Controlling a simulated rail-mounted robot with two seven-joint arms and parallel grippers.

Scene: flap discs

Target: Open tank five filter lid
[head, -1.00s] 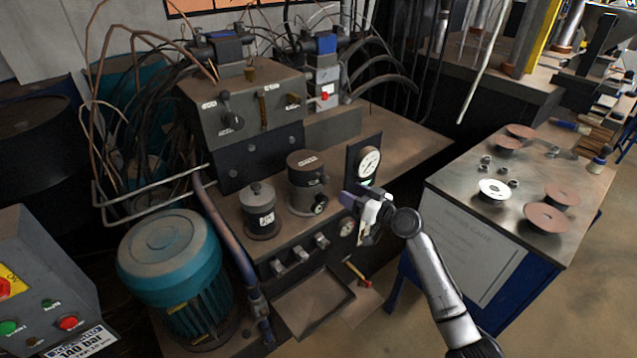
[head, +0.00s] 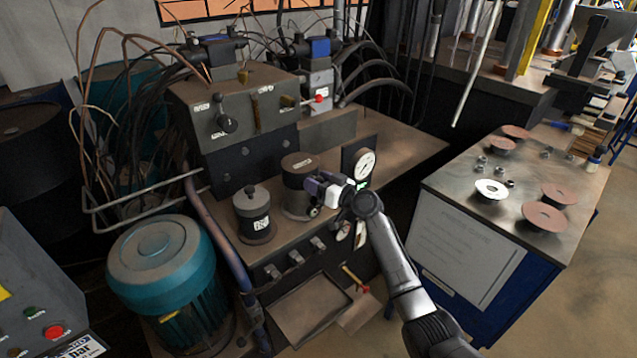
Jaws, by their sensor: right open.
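My left gripper is not in view.
A teal motor (head: 160,262) stands at the front left. A valve block (head: 228,112) with hoses rises behind the housing. A metal-topped cart (head: 462,187) with several discs and nuts stands right. An empty drip tray (head: 310,303) lies below the unit's front.

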